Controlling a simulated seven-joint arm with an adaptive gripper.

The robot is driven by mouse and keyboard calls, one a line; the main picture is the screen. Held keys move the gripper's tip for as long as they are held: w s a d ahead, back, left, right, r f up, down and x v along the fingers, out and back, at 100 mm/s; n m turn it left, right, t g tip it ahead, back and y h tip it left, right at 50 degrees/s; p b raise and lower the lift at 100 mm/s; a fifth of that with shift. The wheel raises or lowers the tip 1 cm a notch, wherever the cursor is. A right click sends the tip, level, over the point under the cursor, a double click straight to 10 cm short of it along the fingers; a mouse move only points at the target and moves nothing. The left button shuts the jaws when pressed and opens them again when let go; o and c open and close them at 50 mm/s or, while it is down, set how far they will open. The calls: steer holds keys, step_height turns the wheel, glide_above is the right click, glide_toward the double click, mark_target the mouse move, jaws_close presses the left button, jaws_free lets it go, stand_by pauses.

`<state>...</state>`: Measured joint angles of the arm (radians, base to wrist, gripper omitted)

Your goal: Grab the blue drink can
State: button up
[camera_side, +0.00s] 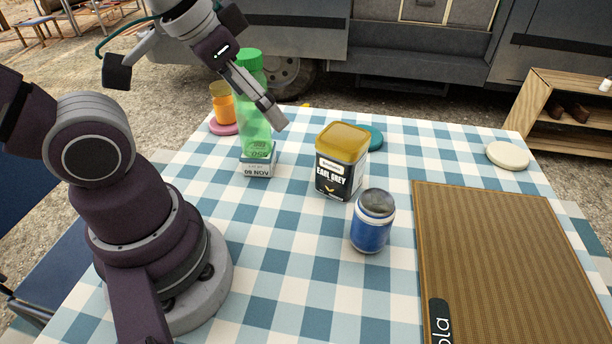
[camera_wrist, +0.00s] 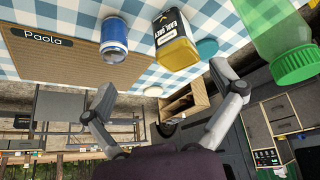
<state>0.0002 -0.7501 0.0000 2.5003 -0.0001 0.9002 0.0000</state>
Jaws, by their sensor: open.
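The blue drink can (camera_side: 371,234) stands upright on the checked tablecloth, just in front of and to the right of the Earl Grey tin (camera_side: 340,165). In the wrist view the can (camera_wrist: 114,36) shows at the upper left, with the view turned upside down. My gripper (camera_side: 271,116) is up at the back left, near the green bottle and well apart from the can. In the wrist view my gripper (camera_wrist: 163,82) has its two fingers spread wide with nothing between them.
A green bottle (camera_side: 252,110) rises above a small date block (camera_side: 258,163) close by my gripper. An orange jar (camera_side: 222,105) is behind them. A brown mat (camera_side: 510,260) marked "Paola" covers the right side. Teal (camera_side: 372,137) and cream (camera_side: 508,156) discs lie farther back. Cloth left of the can is clear.

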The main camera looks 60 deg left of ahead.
steer(key=m+g, duration=0.5)
steer(key=m, duration=1.1)
glide_toward(371, 222)
steer(key=w+a, duration=0.1)
steer(key=a, duration=0.1)
steer(key=w+a, duration=0.1)
steer(key=shift+a, duration=0.35)
steer(key=d+f+m, duration=0.1)
steer(key=m, duration=0.1)
steer(key=w+d+f+m, duration=0.1)
steer(key=f, duration=0.1)
steer(key=shift+w+d+f+m+g, duration=0.2)
steer(key=shift+f+m+g, duration=0.1)
steer(key=shift+m, duration=0.1)
steer(key=f, duration=1)
steer(key=shift+s+a, duration=0.2)
steer(key=shift+s, duration=0.05)
steer(key=c, duration=1)
